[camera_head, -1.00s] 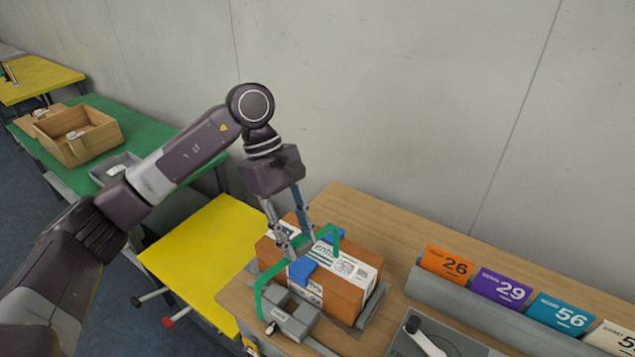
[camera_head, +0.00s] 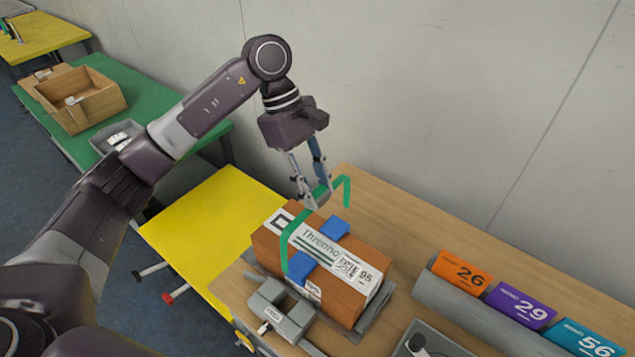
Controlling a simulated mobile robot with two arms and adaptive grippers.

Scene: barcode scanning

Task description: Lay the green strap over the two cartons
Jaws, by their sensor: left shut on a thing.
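My left gripper (camera_head: 311,199) is shut on the green strap (camera_head: 293,238), holding it by its middle above the left part of the brown cartons (camera_head: 340,300). The strap is a stiff, bent band. One leg comes down in front of the cartons' label near a blue piece, and the other hangs toward the back. I cannot tell whether it touches the cartons. The cartons form one block with a white printed label (camera_head: 312,243) and two blue pieces (camera_head: 334,228) on top; the seam between them is not clear. My right gripper is not in view.
The cartons sit in a grey holder with a grey clamp (camera_head: 283,313) at its front, on a wooden table (camera_head: 398,249). Numbered coloured cards (camera_head: 463,271) stand in a grey rail at right. A yellow table (camera_head: 210,225) and a green table with a wooden box (camera_head: 82,103) lie left.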

